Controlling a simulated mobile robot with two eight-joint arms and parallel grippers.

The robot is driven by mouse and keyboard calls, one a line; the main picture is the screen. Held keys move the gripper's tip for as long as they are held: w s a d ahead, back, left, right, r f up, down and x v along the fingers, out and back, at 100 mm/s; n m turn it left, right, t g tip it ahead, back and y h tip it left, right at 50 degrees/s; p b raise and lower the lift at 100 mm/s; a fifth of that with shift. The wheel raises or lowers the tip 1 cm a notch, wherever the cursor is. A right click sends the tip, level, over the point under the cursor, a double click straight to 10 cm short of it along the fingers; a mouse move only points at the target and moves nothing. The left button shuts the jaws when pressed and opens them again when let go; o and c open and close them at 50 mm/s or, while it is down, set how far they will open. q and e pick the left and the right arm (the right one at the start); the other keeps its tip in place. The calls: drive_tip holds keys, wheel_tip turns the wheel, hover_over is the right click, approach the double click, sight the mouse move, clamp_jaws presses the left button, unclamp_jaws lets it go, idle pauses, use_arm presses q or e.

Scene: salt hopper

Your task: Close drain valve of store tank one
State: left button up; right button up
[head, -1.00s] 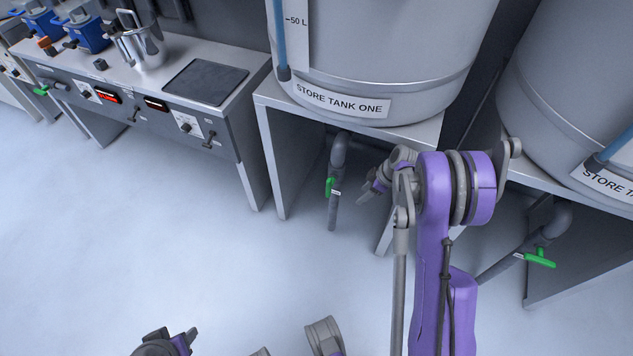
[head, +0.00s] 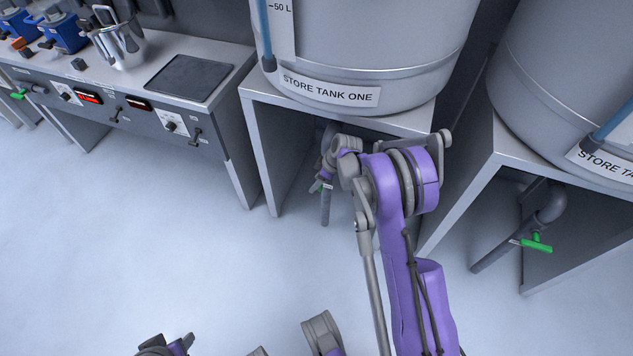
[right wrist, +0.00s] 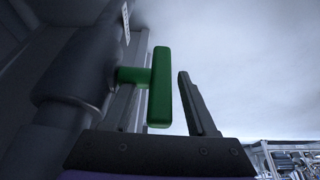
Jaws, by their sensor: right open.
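The tank labelled STORE TANK ONE (head: 365,70) stands on a metal stand, with a grey drain pipe (head: 325,208) beneath. Its green valve handle (head: 316,187) shows only in part in the head view, behind my right gripper (head: 325,177). In the right wrist view, the green T-shaped handle (right wrist: 160,88) stands close before my open right gripper (right wrist: 163,95). My left gripper (head: 182,344) is at the bottom edge, partly cut off.
The stand's legs and top edge (head: 400,122) frame the space around the pipe. A second tank (head: 570,80) stands at right, with its own green valve handle (head: 537,242). A counter with a steel pot (head: 120,45) is at left. The floor in front is clear.

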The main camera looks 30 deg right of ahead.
clamp_jaws()
idle(0.3)
drive_tip(key=shift+t, duration=0.3)
drive_tip(key=t+y+b, duration=0.2)
drive_tip(key=t, duration=0.1)
drive_tip(key=t+y+b, duration=0.2)
drive_tip(key=t+y, duration=0.1)
drive_tip(key=r+t+y+b, duration=0.1)
drive_tip(key=t+y+b, duration=0.1)
drive_tip(key=t+y, duration=0.1)
drive_tip(key=shift+s+d+t, duration=0.2)
drive_tip(key=shift+t, duration=0.1)
drive_tip(key=shift+s+r+t+y, duration=0.1)
drive_tip(key=shift+r+t+y, duration=0.05)
drive_tip(key=shift+t+y, duration=1.35)
drive_tip(key=shift+d, duration=0.1)
